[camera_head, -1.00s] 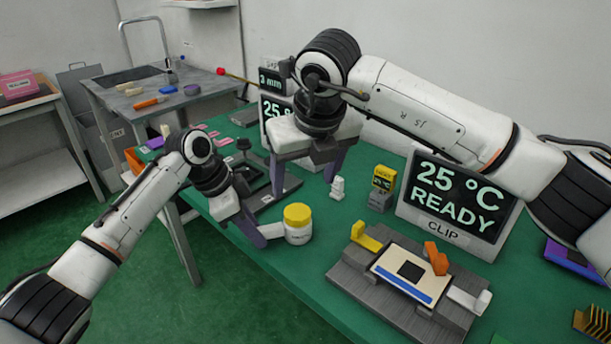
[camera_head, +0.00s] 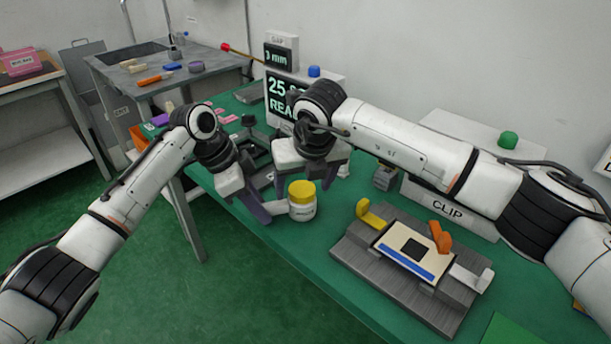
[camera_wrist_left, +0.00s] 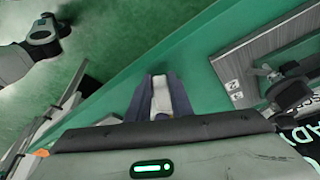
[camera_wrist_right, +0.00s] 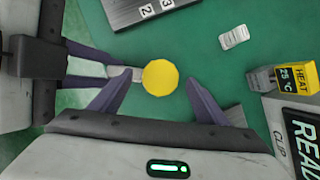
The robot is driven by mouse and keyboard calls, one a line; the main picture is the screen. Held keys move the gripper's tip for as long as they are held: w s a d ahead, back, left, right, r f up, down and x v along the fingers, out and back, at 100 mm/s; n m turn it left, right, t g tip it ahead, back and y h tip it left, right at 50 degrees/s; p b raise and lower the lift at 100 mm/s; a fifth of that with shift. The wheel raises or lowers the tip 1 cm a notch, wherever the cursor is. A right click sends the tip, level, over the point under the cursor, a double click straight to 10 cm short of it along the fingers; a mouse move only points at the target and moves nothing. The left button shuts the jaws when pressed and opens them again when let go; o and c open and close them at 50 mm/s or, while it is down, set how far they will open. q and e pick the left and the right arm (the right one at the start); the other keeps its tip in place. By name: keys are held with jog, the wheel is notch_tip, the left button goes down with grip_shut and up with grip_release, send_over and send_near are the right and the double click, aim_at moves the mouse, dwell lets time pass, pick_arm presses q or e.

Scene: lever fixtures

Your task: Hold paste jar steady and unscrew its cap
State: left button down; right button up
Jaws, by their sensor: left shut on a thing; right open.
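The paste jar (camera_head: 302,208) is a small white jar with a yellow cap (camera_head: 301,191), upright on the green table. My right gripper (camera_head: 310,180) is open above the cap, pointing down. In the right wrist view the yellow cap (camera_wrist_right: 160,77) lies between and slightly beyond the open fingertips, not gripped.
A grey fixture (camera_head: 410,270) with yellow, orange and white levers stands right of the jar. A small white object (camera_wrist_right: 234,37) and a HEAT block (camera_wrist_right: 296,78) stand nearby. Bare green table lies in front of the jar.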

jog(key=shift+f, duration=0.15)
jog(key=shift+c, duration=0.5)
jog(key=c, duration=1)
jog(key=n, duration=0.1)
jog(key=n+y, duration=0.1)
jog(key=n, duration=0.1)
jog(key=shift+w+d, duration=0.15)
jog(key=shift+d, duration=0.05)
jog(key=n+g+y, duration=0.1)
jog(key=n, duration=0.2)
jog(key=shift+w+d+n, duration=0.1)
jog(key=shift+w+n, duration=0.05)
jog(key=shift+n, duration=0.25)
jog(key=n+g+y, duration=0.1)
jog(key=n, duration=0.2)
jog(key=shift+w+n, duration=0.15)
jog(key=shift+n, duration=0.15)
jog(key=shift+w+d+n+g, duration=0.15)
jog(key=shift+n+g, duration=0.85)
jog(key=shift+n, duration=1)
jog(key=o, duration=1.2)
jog(key=shift+c, duration=0.2)
